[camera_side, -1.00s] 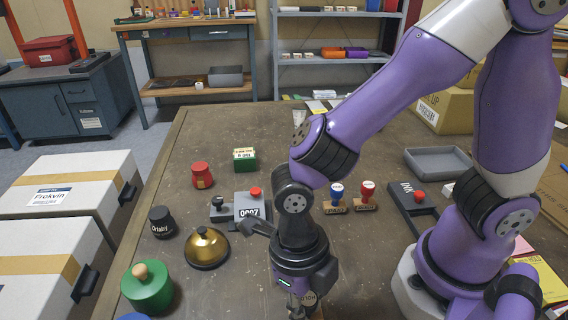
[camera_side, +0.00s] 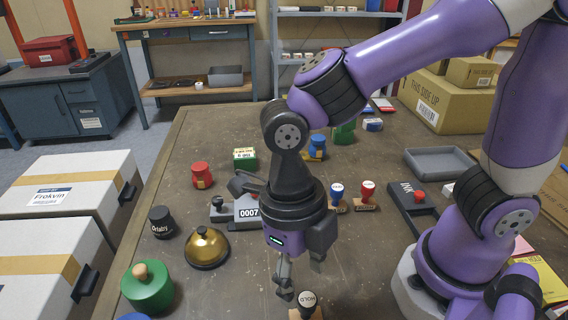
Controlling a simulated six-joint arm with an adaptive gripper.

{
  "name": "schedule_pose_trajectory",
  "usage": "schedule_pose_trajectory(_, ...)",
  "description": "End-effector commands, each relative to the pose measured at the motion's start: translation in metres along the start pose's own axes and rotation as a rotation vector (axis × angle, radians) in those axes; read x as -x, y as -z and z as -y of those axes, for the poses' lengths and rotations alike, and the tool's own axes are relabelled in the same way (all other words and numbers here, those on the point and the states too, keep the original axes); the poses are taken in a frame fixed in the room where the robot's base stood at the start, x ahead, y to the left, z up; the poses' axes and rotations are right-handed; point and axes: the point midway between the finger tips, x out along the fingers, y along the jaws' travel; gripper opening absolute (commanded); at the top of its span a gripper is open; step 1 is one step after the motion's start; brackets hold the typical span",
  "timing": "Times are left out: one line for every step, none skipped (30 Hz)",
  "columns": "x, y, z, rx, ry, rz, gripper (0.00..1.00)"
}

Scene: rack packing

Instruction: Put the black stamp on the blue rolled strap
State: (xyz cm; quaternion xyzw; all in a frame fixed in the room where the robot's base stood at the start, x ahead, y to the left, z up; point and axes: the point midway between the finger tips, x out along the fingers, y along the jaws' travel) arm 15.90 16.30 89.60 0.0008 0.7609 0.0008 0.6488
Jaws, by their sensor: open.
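The black stamp (camera_side: 307,299), with a round top reading HOLD and a tan base, stands on the table at the bottom edge of the view. My gripper (camera_side: 298,281) points down, open and empty. Its fingertips appear just above and to the left of the stamp, and I see a gap between them and the stamp. A blue roll with a yellow label (camera_side: 318,146), apparently the blue rolled strap, sits farther back on the table, partly hidden behind my arm.
Blue (camera_side: 337,193) and red (camera_side: 367,193) stamps stand right of my gripper. A numbering device (camera_side: 246,212), a brass bell (camera_side: 207,248) and a green knobbed weight (camera_side: 147,289) are at left. A grey tray (camera_side: 438,162) and ink pad (camera_side: 405,203) are at right.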

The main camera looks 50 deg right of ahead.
Motion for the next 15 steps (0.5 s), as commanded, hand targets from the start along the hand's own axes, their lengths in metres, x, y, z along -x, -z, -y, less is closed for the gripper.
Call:
schedule_pose_trajectory(0.012, -0.001, -0.001, -0.001, -0.005, 0.005, 0.6)
schedule_pose_trajectory(0.018, -0.001, -0.001, -0.001, -0.005, 0.004, 0.6)
schedule_pose_trajectory(0.026, -0.001, 0.0, -0.002, -0.004, 0.005, 0.6)
schedule_pose_trajectory(0.031, -0.001, 0.0, -0.001, -0.004, 0.004, 0.6)
schedule_pose_trajectory(0.036, -0.001, -0.001, -0.001, -0.004, 0.002, 0.6)
schedule_pose_trajectory(0.041, -0.001, -0.001, -0.002, -0.003, 0.001, 0.6)
schedule_pose_trajectory(0.045, -0.001, -0.001, -0.001, -0.004, 0.002, 0.6)
schedule_pose_trajectory(0.048, -0.001, 0.0, -0.002, -0.002, 0.001, 0.6)
schedule_pose_trajectory(0.051, -0.001, 0.0, -0.01, -0.003, 0.002, 0.6)
schedule_pose_trajectory(0.053, -0.001, 0.001, -0.026, -0.006, 0.005, 0.6)
schedule_pose_trajectory(0.055, -0.002, 0.003, -0.057, -0.01, 0.01, 0.6)
schedule_pose_trajectory(0.057, -0.003, 0.006, -0.125, -0.021, 0.021, 0.6)
schedule_pose_trajectory(0.059, -0.005, 0.01, -0.2, -0.034, 0.032, 0.6)
schedule_pose_trajectory(0.062, -0.007, 0.014, -0.295, -0.05, 0.046, 0.6)
schedule_pose_trajectory(0.065, -0.01, 0.021, -0.451, -0.08, 0.067, 0.6)
